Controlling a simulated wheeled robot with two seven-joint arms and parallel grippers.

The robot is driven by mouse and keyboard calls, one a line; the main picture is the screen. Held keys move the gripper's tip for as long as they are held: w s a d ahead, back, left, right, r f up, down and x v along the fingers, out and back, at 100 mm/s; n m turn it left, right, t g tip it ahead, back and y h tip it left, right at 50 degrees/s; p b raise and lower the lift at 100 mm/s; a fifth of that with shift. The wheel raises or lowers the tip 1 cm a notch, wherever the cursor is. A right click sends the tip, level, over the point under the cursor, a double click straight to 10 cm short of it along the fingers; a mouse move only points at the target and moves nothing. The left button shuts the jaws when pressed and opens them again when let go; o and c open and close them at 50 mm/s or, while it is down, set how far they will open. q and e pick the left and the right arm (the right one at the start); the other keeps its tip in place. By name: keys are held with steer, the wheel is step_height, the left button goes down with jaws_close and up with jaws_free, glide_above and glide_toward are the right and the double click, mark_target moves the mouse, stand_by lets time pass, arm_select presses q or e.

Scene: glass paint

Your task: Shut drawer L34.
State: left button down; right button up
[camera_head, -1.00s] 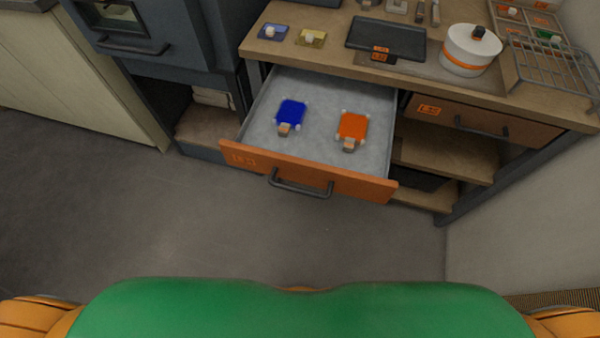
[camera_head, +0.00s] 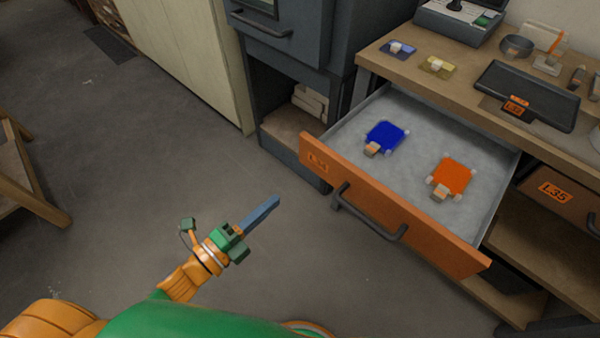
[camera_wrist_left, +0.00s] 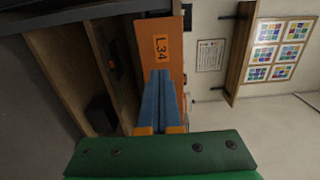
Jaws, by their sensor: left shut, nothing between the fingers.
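Drawer L34 (camera_head: 385,205) is pulled out from the workbench, with an orange front and a dark bar handle (camera_head: 368,213). Inside it lie a blue piece (camera_head: 385,137) and an orange piece (camera_head: 453,175), each with a small tan tab. My left gripper (camera_head: 262,213) is shut and empty, to the left of the drawer front and apart from it in the head view. In the left wrist view the shut blue fingers (camera_wrist_left: 160,98) point toward the orange drawer front with its L34 label (camera_wrist_left: 161,48). My right gripper is in neither view.
The workbench top (camera_head: 460,92) holds a dark tray (camera_head: 527,95), small blue and yellow items and a grey device (camera_head: 458,22). Closed drawer L35 (camera_head: 555,190) is to the right. A dark cabinet (camera_head: 300,45) stands left of the drawer. The floor (camera_head: 170,190) in front is clear.

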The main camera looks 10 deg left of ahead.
mark_target(317, 163)
arm_select(q)
steer(key=x, duration=1.2)
steer(key=shift+p, duration=0.3)
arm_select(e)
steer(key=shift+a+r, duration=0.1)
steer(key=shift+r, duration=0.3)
arm_select(q)
steer(key=shift+w, duration=0.1)
